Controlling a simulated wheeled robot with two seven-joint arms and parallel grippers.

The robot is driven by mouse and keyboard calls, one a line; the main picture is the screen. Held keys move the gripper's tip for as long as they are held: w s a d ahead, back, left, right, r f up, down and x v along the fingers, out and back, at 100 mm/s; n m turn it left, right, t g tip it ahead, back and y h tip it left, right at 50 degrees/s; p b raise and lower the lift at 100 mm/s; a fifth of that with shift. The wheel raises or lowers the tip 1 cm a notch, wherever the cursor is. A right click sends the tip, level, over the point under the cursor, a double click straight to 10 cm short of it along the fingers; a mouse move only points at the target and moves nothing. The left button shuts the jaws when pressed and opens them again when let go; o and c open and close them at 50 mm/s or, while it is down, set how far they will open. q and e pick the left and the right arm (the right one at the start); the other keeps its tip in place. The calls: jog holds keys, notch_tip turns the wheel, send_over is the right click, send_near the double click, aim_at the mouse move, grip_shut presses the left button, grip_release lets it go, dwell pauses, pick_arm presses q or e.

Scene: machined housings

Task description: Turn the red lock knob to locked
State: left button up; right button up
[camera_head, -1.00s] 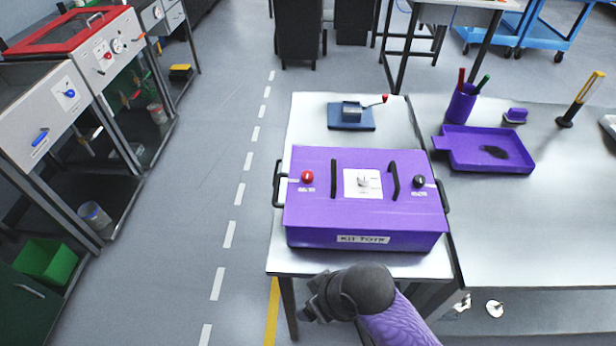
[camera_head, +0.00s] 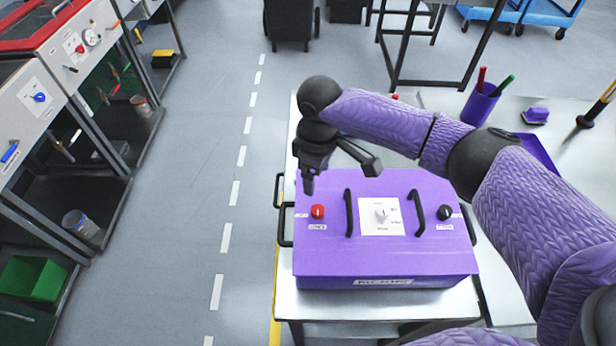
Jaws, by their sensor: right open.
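The red knob (camera_head: 317,211) sits on the left of the top of a purple box (camera_head: 340,258), with a small label too blurred to read below it. I cannot tell which position it points to. My right gripper (camera_head: 339,178) is open and empty above the far left part of the box, beyond the knob and apart from it. One finger points down and the other spreads to the right. My left gripper is not in view.
The box top also has a white dial (camera_head: 381,216), a black knob (camera_head: 445,212) and two black handles. A purple pen cup (camera_head: 480,104) stands at right. Machines with other knobs (camera_head: 40,97) stand at left, across a clear aisle.

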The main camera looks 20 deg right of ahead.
aim_at(318, 209)
jog(key=f, duration=0.2)
jog(key=s+f+b, duration=0.1)
jog(key=s+f, duration=0.1)
jog(key=f, duration=0.1)
jog(key=shift+f, duration=0.35)
jog(key=f+b, duration=0.1)
jog(key=f, duration=0.2)
jog(key=shift+w, duration=0.2)
jog(key=shift+s+f, duration=0.1)
jog(key=shift+f, duration=0.25)
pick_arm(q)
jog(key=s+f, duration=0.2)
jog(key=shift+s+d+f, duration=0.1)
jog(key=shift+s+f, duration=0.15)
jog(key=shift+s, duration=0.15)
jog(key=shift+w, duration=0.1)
pick_arm(e)
jog(key=shift+c, duration=1)
jog(key=c, duration=0.5)
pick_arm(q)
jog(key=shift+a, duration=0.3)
pick_arm(e)
grip_shut()
